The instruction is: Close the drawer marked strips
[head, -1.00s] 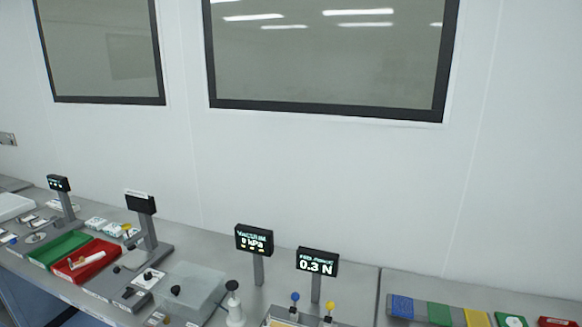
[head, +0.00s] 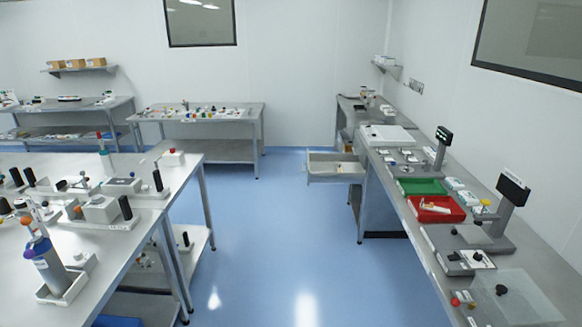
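An open drawer (head: 334,178) juts out to the left from under the long bench on the right in the head view, over the blue floor. It is pale grey with a few small items inside. Its label cannot be read at this distance, so I cannot tell whether it is the one marked strips. My gripper is not in view.
The right bench (head: 429,258) carries green (head: 421,187) and red (head: 435,208) trays and small displays. A cluttered bench (head: 120,224) stands at left, another table (head: 196,112) at the back. The blue floor (head: 271,235) between is clear.

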